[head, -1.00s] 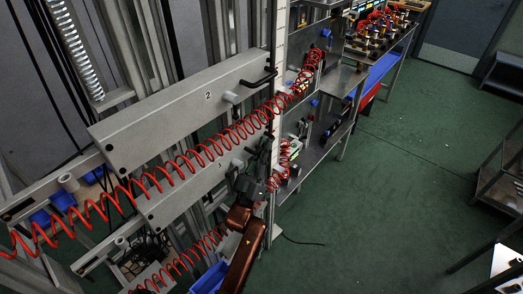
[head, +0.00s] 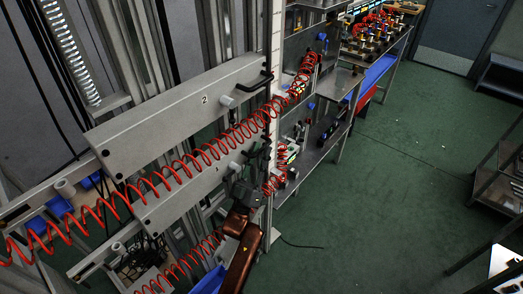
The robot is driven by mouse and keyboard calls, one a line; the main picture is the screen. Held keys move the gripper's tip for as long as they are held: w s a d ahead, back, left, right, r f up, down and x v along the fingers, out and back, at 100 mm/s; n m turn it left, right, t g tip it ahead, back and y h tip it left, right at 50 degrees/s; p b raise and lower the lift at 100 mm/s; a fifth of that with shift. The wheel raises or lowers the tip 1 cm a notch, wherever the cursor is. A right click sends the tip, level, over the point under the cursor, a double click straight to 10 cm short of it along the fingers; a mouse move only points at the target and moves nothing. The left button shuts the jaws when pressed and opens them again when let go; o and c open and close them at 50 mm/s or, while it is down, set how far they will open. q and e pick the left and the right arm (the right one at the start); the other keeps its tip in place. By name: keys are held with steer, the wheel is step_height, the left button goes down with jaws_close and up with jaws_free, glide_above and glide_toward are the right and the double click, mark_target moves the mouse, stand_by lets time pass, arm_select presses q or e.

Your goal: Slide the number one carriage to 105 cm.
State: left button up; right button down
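The number one carriage (head: 185,196) is the lower grey beam, with a small "1" on its face. It lies below the number two carriage (head: 170,115), which has a black handle (head: 254,83) at its right end. My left gripper (head: 258,160) is at the right end of the number one carriage, beside the upright post. Its dark fingers overlap the area where that carriage's handle would be, so I cannot tell whether they touch or hold it. A pale upright strip with marks (head: 277,50) runs up the post. My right gripper is not in view.
A red coiled hose (head: 183,172) crosses in front of both carriages. Another red coil (head: 190,262) hangs lower left. Metal shelves (head: 325,150) with equipment stand right of the post. A blue bin (head: 208,281) is near my arm.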

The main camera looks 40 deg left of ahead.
arm_select(q)
steer(key=v, duration=1.1)
